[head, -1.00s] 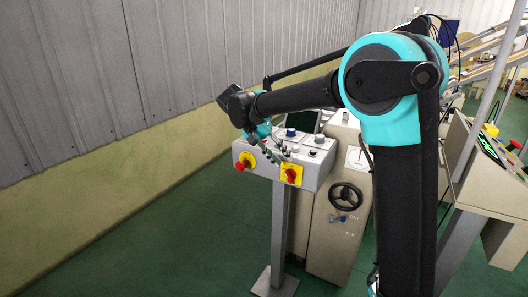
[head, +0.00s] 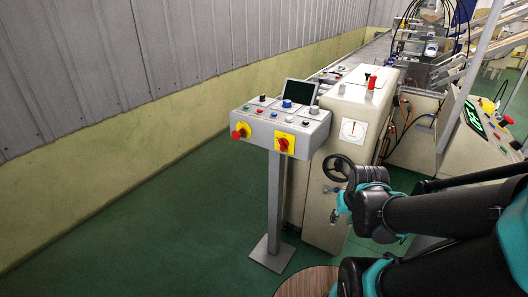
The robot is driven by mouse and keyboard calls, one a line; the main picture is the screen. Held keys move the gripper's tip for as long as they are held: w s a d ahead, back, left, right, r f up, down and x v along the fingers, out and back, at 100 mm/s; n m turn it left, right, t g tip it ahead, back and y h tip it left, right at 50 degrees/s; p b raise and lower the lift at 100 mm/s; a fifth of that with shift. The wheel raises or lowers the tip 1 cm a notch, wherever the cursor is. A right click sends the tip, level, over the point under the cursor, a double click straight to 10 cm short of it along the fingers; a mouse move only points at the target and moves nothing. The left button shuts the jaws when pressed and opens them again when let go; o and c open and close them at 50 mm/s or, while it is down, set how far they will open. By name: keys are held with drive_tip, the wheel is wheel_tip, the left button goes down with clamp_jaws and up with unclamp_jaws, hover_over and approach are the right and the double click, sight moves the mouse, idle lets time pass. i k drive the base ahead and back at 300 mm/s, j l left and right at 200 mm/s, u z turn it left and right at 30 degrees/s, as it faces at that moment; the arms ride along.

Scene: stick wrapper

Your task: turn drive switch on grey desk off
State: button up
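The grey desk (head: 262,133) is a sloped control box on a post, left of centre in the head view. Its front carries a red knob on a yellow plate (head: 240,130) at the left and a red switch on a yellow plate (head: 284,143) at the right. Its top holds a blue knob (head: 287,104), dark knobs and small buttons. No label is readable, so I cannot tell which one is the drive switch. My gripper (head: 341,205) is right of and below the desk, apart from it, in front of the beige cabinet. It is too small to tell open or shut.
The beige cabinet (head: 325,205) with a black handwheel (head: 338,168) stands right of the desk. A dark screen (head: 300,92) rises behind the desk. A round wooden top (head: 305,283) is at the bottom. The green floor left of the post is clear.

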sight(283, 144)
drive_tip(key=u, duration=0.45)
drive_tip(key=l+u, duration=0.1)
drive_tip(key=u, duration=0.35)
drive_tip(key=k+u, duration=0.1)
drive_tip(key=u, duration=0.3)
drive_tip(key=l+u, duration=0.1)
drive_tip(key=u, duration=0.35)
drive_tip(key=k+l+u, duration=0.1)
drive_tip(key=k, duration=0.25)
drive_tip(key=k+l+u, duration=0.1)
drive_tip(key=k, duration=0.25)
